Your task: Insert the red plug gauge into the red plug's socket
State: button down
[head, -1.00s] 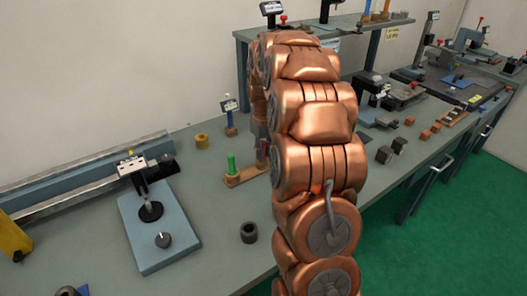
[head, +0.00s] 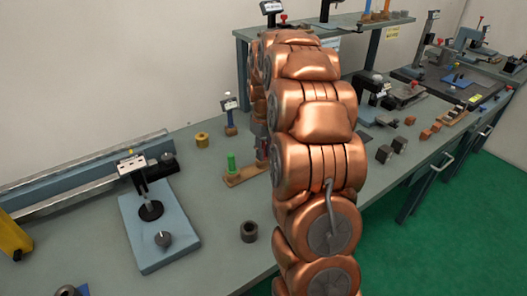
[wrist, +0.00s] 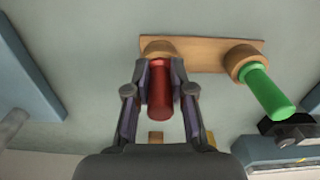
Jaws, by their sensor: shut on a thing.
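The red plug gauge (wrist: 159,95) is between the two fingers of my gripper (wrist: 159,75) in the wrist view. My gripper is shut on it. The far end of the red plug meets a tan ring socket (wrist: 158,46) on a wooden base (wrist: 205,56); I cannot tell how deep it sits in the ring. A green plug (wrist: 267,91) stands in the other ring of the same base. In the head view the base (head: 236,179) and green plug (head: 231,163) show left of my arm, which largely hides my gripper.
A blue-grey gauge stand (head: 160,232) is left on the bench (head: 205,215). A dark ring (head: 249,232) lies in front of the base, a yellow ring (head: 202,140) behind it. Bench between stand and base is clear.

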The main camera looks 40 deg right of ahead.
jog(key=c, duration=0.9)
grip_release()
notch_tip(320, 180, up, 12)
